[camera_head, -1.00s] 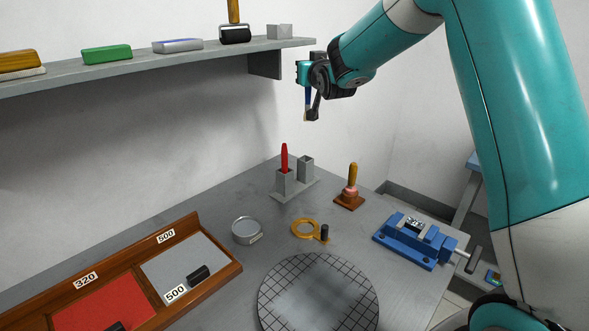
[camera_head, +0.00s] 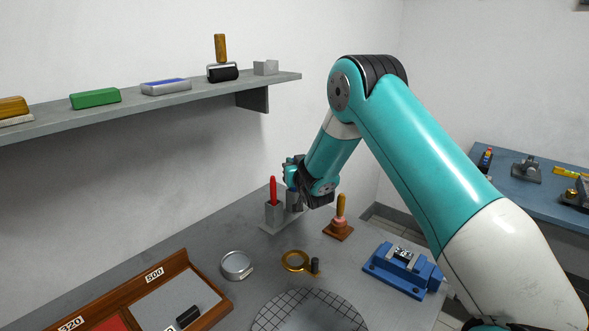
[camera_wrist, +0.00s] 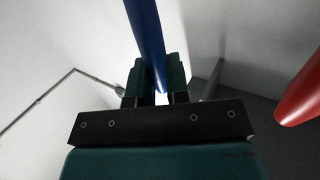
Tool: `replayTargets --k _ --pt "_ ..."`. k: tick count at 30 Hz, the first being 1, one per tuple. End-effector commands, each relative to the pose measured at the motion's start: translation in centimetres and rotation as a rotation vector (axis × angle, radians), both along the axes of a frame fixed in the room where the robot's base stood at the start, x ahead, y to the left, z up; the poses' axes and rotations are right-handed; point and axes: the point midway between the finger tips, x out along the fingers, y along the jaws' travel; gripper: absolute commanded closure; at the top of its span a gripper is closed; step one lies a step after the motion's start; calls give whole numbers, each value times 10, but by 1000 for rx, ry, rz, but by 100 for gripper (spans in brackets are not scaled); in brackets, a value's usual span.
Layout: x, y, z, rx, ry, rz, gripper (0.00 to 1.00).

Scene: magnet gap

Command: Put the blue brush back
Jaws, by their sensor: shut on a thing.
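The blue brush (camera_wrist: 147,40) shows in the wrist view as a blue handle between the two fingers of my gripper (camera_wrist: 157,78). My gripper is shut on it. In the head view my gripper (camera_head: 296,188) is low over the right side of the grey two-socket holder (camera_head: 274,217), and the brush is mostly hidden there. I cannot tell whether its lower end is inside the right socket. The red brush (camera_head: 273,191) stands upright in the left socket, just beside my gripper; it also shows at the right in the wrist view (camera_wrist: 301,94).
A wooden-handled tool on a brown base (camera_head: 339,222) stands close to the right of my gripper. A blue vise (camera_head: 400,270), an amber ring (camera_head: 295,261) and a round tin (camera_head: 236,265) are on the table. A wall shelf (camera_head: 190,94) holds several tools at upper left.

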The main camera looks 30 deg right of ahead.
Motion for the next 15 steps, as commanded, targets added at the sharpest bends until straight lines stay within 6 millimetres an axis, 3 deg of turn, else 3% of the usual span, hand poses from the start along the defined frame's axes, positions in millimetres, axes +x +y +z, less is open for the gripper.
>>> replayTargets --k 3,15 --pt "0 0 -16 -1 2 0 100" --pt "0 0 -23 0 -1 0 100"
